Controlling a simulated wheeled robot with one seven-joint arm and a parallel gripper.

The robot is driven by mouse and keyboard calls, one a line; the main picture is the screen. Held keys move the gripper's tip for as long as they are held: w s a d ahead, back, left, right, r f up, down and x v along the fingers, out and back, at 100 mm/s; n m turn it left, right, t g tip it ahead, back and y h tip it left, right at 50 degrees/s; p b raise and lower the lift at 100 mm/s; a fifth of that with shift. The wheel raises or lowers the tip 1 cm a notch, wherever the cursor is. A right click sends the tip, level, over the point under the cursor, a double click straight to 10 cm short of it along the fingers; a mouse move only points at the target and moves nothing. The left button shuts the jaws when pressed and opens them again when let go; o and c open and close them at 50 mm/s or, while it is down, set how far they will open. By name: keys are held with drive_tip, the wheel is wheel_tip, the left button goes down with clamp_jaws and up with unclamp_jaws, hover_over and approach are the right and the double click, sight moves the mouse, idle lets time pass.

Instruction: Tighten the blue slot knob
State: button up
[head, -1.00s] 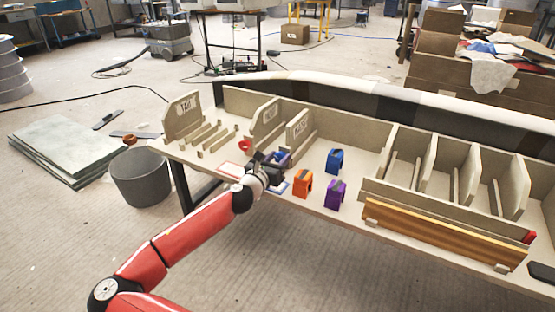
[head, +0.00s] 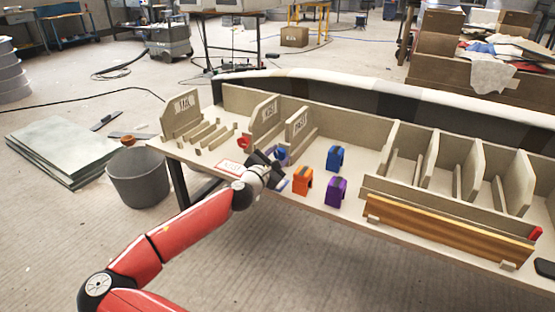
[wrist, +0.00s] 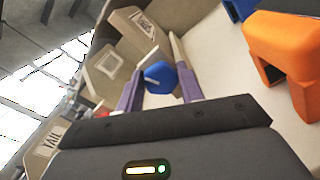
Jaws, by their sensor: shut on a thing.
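The blue knob (wrist: 158,76) sits between the fingertips of my gripper (wrist: 163,68) in the wrist view. Its faceted head faces the camera. The two purple-based fingers lie on either side of it, and my gripper is shut on it. In the head view, the blue knob (head: 280,153) shows just beyond the dark body of my gripper (head: 273,163), by the left part of the bench. Its lower part and whatever it is seated in are hidden, so I cannot tell how tight it is.
An orange block (head: 302,181), a blue block (head: 337,158) and a purple block (head: 336,192) stand close on the right. A red knob (head: 243,142) is on the left. Upright labelled boards (head: 264,118) stand behind. A red-bordered card (head: 230,167) lies near the bench's front edge.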

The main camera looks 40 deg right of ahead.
drive_tip(key=shift+m+b, duration=0.3)
drive_tip(key=shift+m, duration=0.5)
drive_tip(key=o, duration=1)
drive_tip(key=shift+v, duration=3.85)
